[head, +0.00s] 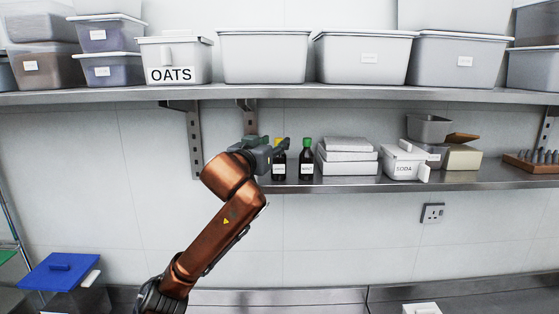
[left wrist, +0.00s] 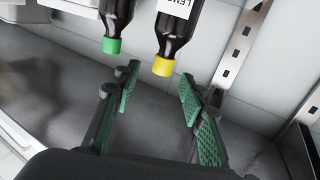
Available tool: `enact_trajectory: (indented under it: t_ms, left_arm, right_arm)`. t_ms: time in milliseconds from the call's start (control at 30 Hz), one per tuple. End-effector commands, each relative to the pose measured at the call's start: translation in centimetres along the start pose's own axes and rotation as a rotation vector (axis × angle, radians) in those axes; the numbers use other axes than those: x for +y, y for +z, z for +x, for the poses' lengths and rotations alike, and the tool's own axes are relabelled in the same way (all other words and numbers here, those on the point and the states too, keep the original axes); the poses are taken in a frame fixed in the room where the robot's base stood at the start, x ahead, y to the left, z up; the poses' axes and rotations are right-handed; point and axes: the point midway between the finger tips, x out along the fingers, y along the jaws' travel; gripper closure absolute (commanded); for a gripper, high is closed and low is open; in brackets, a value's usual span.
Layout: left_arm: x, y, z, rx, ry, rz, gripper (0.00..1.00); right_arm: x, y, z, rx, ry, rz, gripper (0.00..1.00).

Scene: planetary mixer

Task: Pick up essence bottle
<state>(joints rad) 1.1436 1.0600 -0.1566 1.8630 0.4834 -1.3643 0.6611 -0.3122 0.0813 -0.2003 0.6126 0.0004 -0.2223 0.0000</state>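Two dark bottles stand upright on the lower shelf in the head view: one with a yellow cap (head: 279,167) and one with a green cap (head: 306,162). They appear upside down in the left wrist view, where the yellow-capped bottle (left wrist: 176,32) has a partly visible label reading "LEMO" and the green-capped bottle (left wrist: 115,22) is left of it. My left gripper (head: 273,150) is at the bottles, partly covering the yellow-capped one. Its fingers are apart and empty in the left wrist view (left wrist: 158,82), with the yellow cap beyond the gap between the fingertips. My right gripper is out of view.
The lower shelf (head: 340,185) also holds stacked white boxes (head: 347,155), a soda container (head: 405,161) and a brown-lidded box (head: 462,154) to the right. The upper shelf (head: 330,96) with bins runs above the bottles. A shelf bracket (head: 194,140) is left of my gripper.

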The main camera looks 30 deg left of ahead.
Motion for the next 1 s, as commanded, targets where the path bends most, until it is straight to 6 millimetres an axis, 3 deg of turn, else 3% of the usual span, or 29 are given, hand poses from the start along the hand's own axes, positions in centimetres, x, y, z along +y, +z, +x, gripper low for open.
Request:
enact_trajectory:
  t_ms: [100, 233, 400, 533, 1000]
  left_arm:
    - [-0.3, 0.2, 2.0, -0.007, -0.002, 0.0, 0.62]
    - [-0.2, 0.2, 3.5, -0.003, 0.0, -0.001, 0.62]
    - [-0.1, 0.4, 4.1, -0.002, 0.001, 0.0, 0.62]
    - [0.0, 0.5, 4.1, -0.002, 0.003, 0.0, 0.62]
    - [0.1, 0.4, 4.1, -0.002, 0.004, -0.001, 0.93]
  right_arm:
    - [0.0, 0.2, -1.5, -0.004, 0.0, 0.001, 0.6]
    - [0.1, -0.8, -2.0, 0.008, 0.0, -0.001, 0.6]
    - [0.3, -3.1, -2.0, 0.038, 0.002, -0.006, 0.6]
    - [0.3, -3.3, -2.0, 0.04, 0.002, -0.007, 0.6]
    - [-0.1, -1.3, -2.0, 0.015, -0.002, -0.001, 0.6]
